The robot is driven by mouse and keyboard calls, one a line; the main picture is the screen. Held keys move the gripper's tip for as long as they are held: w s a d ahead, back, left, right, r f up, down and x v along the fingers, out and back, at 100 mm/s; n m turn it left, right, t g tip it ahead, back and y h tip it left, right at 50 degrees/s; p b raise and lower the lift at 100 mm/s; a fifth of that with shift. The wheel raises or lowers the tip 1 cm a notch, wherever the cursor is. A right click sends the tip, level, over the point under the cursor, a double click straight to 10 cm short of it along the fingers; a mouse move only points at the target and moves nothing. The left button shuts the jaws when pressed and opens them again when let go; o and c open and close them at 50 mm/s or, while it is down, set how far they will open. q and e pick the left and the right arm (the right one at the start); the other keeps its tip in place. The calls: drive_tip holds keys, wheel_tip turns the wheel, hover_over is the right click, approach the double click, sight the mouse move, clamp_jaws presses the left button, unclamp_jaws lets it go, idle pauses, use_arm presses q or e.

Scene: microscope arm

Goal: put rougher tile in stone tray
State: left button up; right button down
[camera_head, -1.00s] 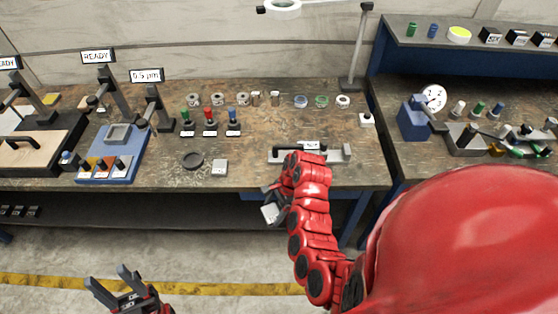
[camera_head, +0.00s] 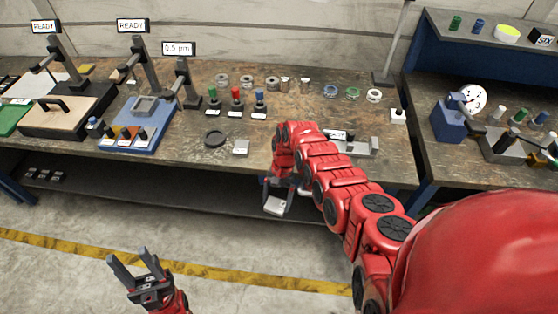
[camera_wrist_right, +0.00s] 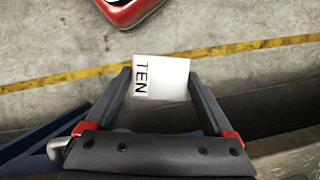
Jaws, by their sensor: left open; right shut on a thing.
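A white square tile (camera_wrist_right: 162,77) marked TEN is held between the two fingers of my right gripper (camera_wrist_right: 160,80) in the right wrist view. In the head view this tile (camera_head: 275,206) hangs in my right gripper (camera_head: 277,194), in front of the bench's front edge, over the floor. Another small pale square tile (camera_head: 240,147) lies on the bench; its marking is unreadable. A dark round dish (camera_head: 215,138) sits beside it. I cannot tell which thing is the stone tray. My left gripper (camera_head: 128,257) is open and empty above the floor at lower left.
The wooden-topped bench (camera_head: 330,110) carries a blue stand (camera_head: 150,138), colored knobs (camera_head: 236,98) and a row of small rings. A second bench with a blue device (camera_head: 449,122) stands at right.

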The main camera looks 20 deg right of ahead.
drive_tip(key=shift+w+a+f+n+h+b, duration=0.1)
drive_tip(key=shift+a+f+n+h+b, duration=0.2)
drive_tip(key=shift+n, duration=0.4)
drive_tip(key=shift+r, duration=0.1)
drive_tip(key=shift+d+n, duration=0.15)
drive_tip(key=shift+n, duration=0.25)
drive_tip(key=shift+d+b, duration=0.1)
drive_tip(key=shift+b, duration=0.2)
drive_tip(key=shift+s+a+n, duration=0.2)
drive_tip(key=shift+a+n, duration=0.1)
drive_tip(key=shift+s+n+g+h+b, duration=0.25)
drive_tip(key=shift+n+g+h+b, duration=0.05)
drive_tip(key=shift+g+b, duration=0.1)
drive_tip(key=shift+f+n, duration=0.2)
drive_tip(key=shift+n, duration=0.2)
